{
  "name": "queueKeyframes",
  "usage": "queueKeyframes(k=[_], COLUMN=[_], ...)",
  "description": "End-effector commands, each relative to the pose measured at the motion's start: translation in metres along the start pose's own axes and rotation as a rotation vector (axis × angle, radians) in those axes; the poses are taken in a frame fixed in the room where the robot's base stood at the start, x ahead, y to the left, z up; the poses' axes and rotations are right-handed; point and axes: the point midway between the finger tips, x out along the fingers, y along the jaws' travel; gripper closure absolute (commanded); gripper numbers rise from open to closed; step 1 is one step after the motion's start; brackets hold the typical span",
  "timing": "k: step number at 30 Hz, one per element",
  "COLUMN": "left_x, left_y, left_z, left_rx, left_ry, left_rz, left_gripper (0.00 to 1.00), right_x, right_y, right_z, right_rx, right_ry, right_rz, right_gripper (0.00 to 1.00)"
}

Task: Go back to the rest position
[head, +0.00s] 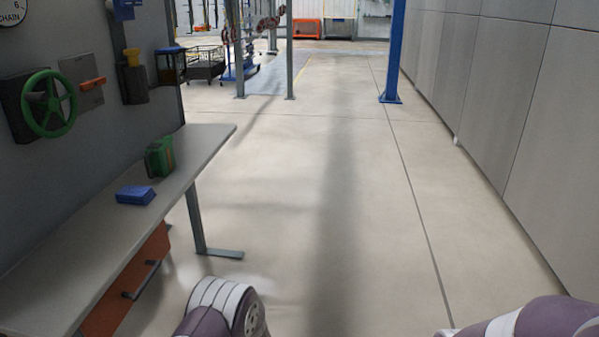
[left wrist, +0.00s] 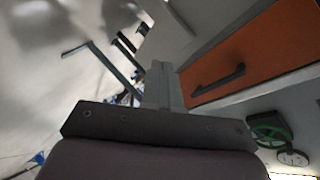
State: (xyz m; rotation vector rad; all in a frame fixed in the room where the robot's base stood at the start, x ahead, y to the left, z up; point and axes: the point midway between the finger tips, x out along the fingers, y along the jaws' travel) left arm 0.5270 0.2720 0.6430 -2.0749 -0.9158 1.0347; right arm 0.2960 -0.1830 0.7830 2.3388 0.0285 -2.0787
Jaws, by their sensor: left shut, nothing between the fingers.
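My left gripper (left wrist: 159,72) shows in the left wrist view, its two fingers together and nothing between them. It points toward the workbench side, with the orange drawer (left wrist: 245,55) and its dark handle to the right of the fingers. In the head view only links of my two arms show at the bottom edge, one left of centre and one at the right corner. My left gripper is outside the head view. My right gripper is in neither view.
A workbench (head: 205,141) stands at the left, bearing a blue block (head: 135,195) and a green box (head: 160,157). A green handwheel (head: 48,104) is on the panel above. A blue post (head: 393,55) stands ahead, grey panels (head: 535,100) line the right. The middle floor is clear.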

Motion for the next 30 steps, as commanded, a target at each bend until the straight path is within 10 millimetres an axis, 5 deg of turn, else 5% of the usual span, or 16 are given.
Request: queueKeyframes(k=[3,5,9,16,18,21,30], left_x=[-0.061,-0.109,-0.185,-0.232,-0.232,-0.256,-0.303], left_y=[0.052,0.051,-0.001,-0.109,-0.133,-0.177,-0.268], left_z=[-0.016,0.0,0.06,0.124,0.102,0.076,0.018], left_rx=[-0.215,-0.231,-0.126,0.076,-0.008,0.004,0.004], left_ry=[-0.029,-0.164,-0.459,-0.558,-0.455,-0.475,-0.474], left_rz=[0.603,0.838,1.039,1.014,0.999,1.001,1.003], left_gripper=[1.0,1.0,1.0,1.0,1.0,1.0,1.0], right_x=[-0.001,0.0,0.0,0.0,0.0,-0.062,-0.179], right_y=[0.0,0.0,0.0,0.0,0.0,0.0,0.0], right_z=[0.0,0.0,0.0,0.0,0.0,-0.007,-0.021], right_rx=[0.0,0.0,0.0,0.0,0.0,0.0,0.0], right_ry=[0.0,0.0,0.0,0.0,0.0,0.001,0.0], right_rz=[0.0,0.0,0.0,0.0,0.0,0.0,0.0], right_gripper=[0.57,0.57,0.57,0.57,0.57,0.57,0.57])
